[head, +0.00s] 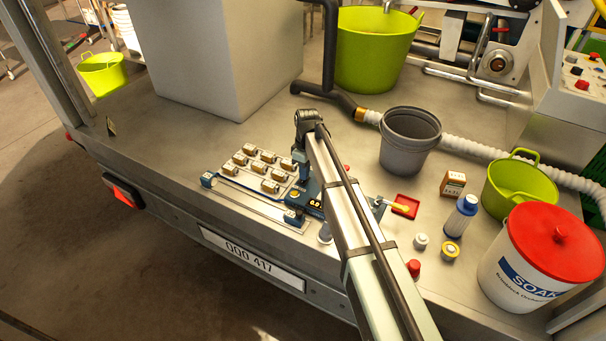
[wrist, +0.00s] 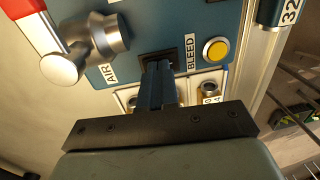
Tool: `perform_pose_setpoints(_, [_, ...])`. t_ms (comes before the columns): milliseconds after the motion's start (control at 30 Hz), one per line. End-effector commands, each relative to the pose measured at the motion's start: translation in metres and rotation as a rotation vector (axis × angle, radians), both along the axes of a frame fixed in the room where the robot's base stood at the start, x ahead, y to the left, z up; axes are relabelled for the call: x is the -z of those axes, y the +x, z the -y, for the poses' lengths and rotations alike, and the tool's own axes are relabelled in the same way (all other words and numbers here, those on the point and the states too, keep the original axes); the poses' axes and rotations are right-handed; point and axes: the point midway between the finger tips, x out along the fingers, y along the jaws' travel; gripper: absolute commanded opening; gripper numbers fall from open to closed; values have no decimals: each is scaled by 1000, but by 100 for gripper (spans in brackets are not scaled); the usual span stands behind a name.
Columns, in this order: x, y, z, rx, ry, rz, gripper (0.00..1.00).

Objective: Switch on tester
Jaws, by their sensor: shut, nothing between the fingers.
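The tester is a blue panel (head: 312,190) with a lit display, partly hidden behind my arm in the head view. Its face fills the upper part of the wrist view (wrist: 195,20). A black square recess, which looks like the switch (wrist: 150,56), sits between the labels AIR and BLEED. My gripper (wrist: 158,68) is shut and empty, with its fingertips over the lower part of this recess. I cannot tell whether they touch it. In the head view my gripper is at the panel, mostly hidden by my arm.
A metal valve with a red handle (wrist: 85,48) stands left of the fingers, a yellow button (wrist: 215,49) right. A tray of brass-coloured fittings (head: 262,170) lies left of the tester.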

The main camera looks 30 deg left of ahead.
Motion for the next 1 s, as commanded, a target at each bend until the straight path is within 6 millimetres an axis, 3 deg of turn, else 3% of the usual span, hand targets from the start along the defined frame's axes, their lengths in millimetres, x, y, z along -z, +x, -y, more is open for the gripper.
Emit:
perform_pose_setpoints(467, [-9, -1, 0, 0, 1, 0, 0])
perform_pose_setpoints(1000, [-101, -12, 0, -1, 1, 1, 0])
